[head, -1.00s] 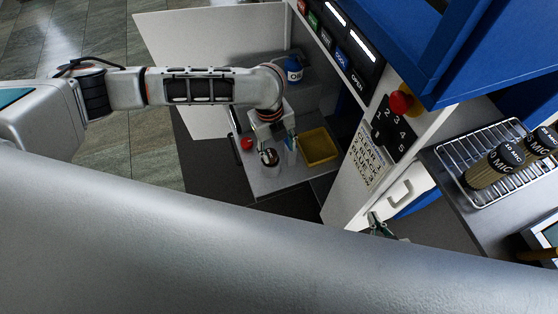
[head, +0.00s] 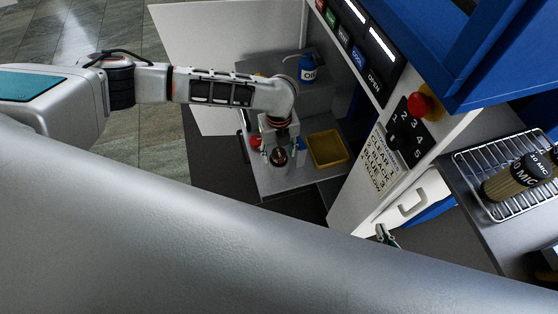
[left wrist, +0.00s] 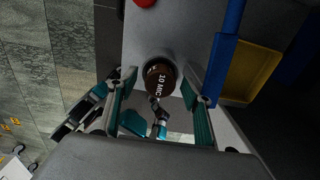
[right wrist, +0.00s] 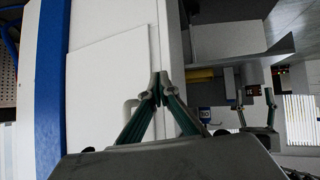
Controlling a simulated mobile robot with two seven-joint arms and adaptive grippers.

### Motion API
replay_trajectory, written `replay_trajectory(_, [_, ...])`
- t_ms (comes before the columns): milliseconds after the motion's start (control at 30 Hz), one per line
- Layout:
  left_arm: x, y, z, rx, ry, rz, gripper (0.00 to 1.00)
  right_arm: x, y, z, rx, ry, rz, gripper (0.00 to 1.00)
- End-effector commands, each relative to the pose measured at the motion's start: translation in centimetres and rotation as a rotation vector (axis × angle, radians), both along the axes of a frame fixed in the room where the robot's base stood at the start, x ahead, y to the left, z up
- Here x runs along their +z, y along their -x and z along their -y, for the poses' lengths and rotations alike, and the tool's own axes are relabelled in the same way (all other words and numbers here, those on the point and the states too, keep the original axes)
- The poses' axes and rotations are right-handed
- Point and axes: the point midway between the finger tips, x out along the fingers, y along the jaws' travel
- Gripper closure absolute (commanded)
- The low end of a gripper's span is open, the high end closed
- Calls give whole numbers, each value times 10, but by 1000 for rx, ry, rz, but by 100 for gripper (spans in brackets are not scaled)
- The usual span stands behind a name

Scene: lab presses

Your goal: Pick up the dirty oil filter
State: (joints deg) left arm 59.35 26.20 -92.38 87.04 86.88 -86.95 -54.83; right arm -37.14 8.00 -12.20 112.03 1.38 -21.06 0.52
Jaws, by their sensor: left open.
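A dark brown filter with a "10 MIC" label (left wrist: 160,75) stands in the cabinet; it also shows in the head view (head: 278,157). My left gripper (left wrist: 157,88) is open, reaching down, with one finger on each side of the filter in the left wrist view; I cannot tell whether they touch it. In the head view my left gripper (head: 279,148) is at the filter. My right gripper (right wrist: 157,90) looks shut and empty; its tip shows near the drawer handle in the head view (head: 385,235).
A yellow tray (head: 328,149) lies right of the filter. A blue oil container (head: 307,68) stands behind. A red knob (head: 255,142) is left of the filter. A wire rack (head: 535,199) with amber filters (head: 503,184) is at right. The control panel (head: 408,130) stands beside the cabinet opening.

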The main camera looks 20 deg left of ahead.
Motion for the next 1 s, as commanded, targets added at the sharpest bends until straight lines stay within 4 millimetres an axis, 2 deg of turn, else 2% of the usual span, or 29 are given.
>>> replay_trajectory(167, [1, 0, 0, 0, 1, 1, 50, 1, -1, 0, -1, 0, 2, 100])
replay_trajectory(367, [1, 0, 0, 0, 1, 1, 100, 5, -3, 0, -1, -2, 9, 100])
replay_trajectory(767, [5, -1, 0, 0, 2, 1, 100, 7, -3, 0, -1, -2, 11, 100])
replay_trajectory(1000, [32, -1, 0, 0, 2, 4, 100, 13, -3, 0, -1, 0, 9, 100])
